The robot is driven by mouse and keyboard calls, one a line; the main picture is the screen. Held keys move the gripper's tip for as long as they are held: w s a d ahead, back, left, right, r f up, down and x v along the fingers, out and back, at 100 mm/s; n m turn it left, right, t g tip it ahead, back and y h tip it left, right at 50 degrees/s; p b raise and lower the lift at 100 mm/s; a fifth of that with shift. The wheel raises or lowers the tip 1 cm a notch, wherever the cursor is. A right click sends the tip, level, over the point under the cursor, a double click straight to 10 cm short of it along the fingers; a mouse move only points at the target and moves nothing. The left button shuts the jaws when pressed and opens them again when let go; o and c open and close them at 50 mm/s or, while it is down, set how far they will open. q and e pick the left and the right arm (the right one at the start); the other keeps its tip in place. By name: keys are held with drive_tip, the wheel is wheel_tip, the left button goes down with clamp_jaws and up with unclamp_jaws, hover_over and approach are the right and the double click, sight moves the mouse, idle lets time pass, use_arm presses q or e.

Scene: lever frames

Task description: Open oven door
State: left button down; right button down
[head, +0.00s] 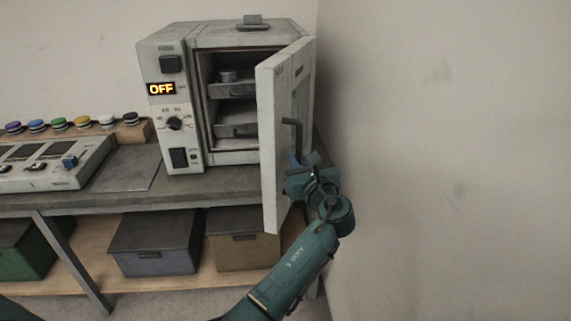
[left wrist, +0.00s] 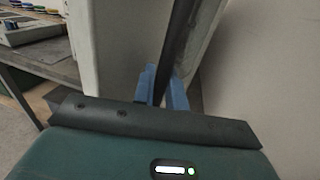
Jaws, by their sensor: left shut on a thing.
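The oven (head: 183,80) is a pale grey box on the bench, with a control panel on its left that reads OFF. Its door (head: 270,150) stands wide open, swung out on the right side, and the inside with shelves shows. A dark bar handle (head: 292,135) is on the door. My left gripper (head: 297,163) is at the handle's lower part. In the left wrist view the blue fingers of my left gripper (left wrist: 162,88) are shut around the dark handle (left wrist: 178,45), beside the pale door (left wrist: 110,45). My right gripper is not in view.
The bench (head: 120,195) carries a device with switches (head: 60,170) and several coloured knobs or caps on the left. Storage boxes (head: 155,245) sit on the shelf below. A bare wall (head: 450,150) stands close on the right.

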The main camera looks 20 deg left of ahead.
use_arm(q)
drive_tip(key=shift+w+d, duration=0.2)
drive_tip(key=shift+d, duration=0.6)
drive_tip(key=shift+w+d, duration=0.2)
drive_tip(key=shift+d, duration=0.6)
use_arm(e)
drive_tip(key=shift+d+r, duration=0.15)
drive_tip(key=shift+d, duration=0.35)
use_arm(q)
drive_tip(key=shift+r, duration=0.1)
drive_tip(key=c, duration=1.5)
unclamp_jaws()
drive_tip(key=shift+c, duration=0.2)
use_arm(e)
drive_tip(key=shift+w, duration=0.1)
